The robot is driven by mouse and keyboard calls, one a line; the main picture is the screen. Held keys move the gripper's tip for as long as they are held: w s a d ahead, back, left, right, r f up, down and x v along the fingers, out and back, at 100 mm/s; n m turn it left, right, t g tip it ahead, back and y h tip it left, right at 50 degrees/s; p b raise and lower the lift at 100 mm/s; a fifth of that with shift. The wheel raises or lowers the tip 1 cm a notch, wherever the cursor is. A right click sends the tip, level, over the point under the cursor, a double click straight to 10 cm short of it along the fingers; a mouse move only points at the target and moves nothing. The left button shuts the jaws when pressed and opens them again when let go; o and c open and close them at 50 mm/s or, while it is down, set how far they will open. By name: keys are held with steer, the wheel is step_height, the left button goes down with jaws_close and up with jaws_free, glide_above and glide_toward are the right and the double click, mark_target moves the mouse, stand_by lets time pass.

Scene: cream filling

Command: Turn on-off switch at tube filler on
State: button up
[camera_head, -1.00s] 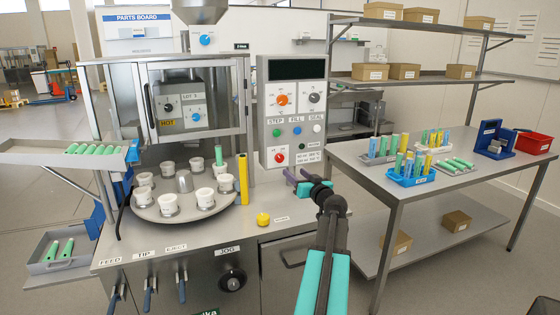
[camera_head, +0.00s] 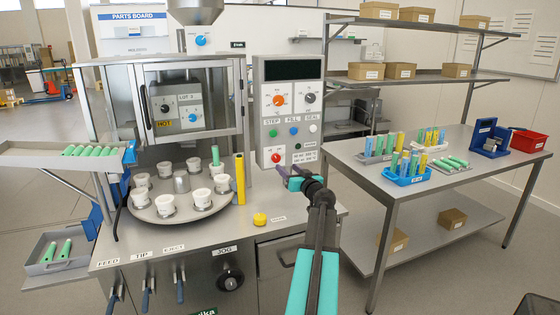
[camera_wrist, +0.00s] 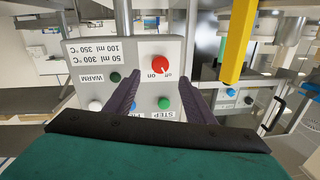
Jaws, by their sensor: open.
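The on-off switch is a red rotary knob (camera_head: 276,158) low on the grey control panel (camera_head: 296,137) of the tube filler. In the wrist view, which shows the panel upside down, the red knob (camera_wrist: 159,64) sits by the printed words "off" and "on". My gripper (camera_head: 281,171) is just below and in front of the knob in the head view. In the wrist view my gripper (camera_wrist: 160,84) has its two dark purple fingers apart, one on each side of the knob's line. Nothing is between them; whether they touch the panel I cannot tell.
A green button (camera_wrist: 163,102) and a white button lie near the fingers on the panel. A yellow post (camera_head: 240,179) and the round turntable (camera_head: 150,212) with white cups stand left. A yellow button (camera_head: 260,219) is on the worktop below. A side table stands right.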

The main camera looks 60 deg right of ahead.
mark_target(277, 159)
steer(key=shift+p+x, duration=1.25)
steer(key=shift+x, duration=3.35)
steer(key=c, duration=1.1)
steer(key=shift+o, duration=0.2)
